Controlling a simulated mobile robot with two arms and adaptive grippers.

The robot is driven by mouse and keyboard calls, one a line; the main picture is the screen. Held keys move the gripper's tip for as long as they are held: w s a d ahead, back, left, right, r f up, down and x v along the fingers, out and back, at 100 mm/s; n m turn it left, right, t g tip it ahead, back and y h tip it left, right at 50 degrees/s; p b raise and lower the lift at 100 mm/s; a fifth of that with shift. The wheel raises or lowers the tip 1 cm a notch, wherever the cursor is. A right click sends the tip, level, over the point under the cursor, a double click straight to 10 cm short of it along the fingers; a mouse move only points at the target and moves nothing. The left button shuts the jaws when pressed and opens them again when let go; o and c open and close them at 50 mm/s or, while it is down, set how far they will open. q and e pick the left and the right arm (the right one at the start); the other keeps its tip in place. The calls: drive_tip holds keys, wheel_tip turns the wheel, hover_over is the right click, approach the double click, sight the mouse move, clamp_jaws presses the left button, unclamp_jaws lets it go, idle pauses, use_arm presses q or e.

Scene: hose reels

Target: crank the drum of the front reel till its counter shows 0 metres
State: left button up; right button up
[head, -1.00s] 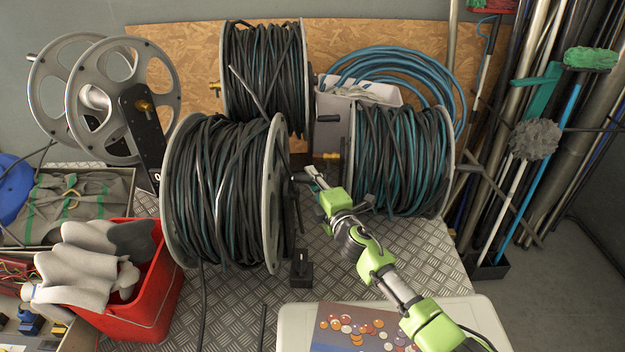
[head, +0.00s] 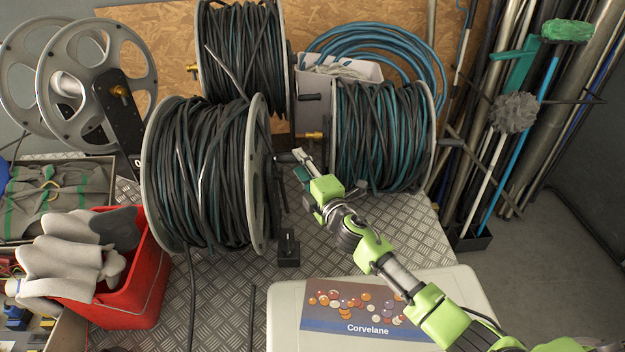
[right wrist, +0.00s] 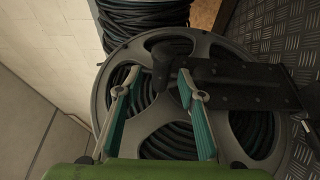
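The front reel (head: 205,180) is wound with black and dark teal hose between grey flanges. Its right flange (right wrist: 225,60) faces the right wrist camera, with a black bracket in front of it. A dark crank handle (head: 287,157) sticks out on the reel's right side. My right gripper (head: 301,160) is at this handle. In the right wrist view its two teal-padded fingers (right wrist: 158,80) are apart, with the handle's dark knob (right wrist: 162,56) between or just beyond the tips; contact cannot be told. I cannot read a counter on the front reel. My left gripper is not in view.
A hose reel (head: 243,60) stands behind, another (head: 383,135) to the right, and an empty reel (head: 95,85) at the back left. A red bin (head: 140,275) with gloves is at the left. A pale case (head: 480,300) lies in front, under my right arm.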

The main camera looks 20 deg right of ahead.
drive_tip(key=s+d, duration=0.1)
drive_tip(key=s, duration=0.7)
drive_tip(key=shift+d+r, duration=0.2)
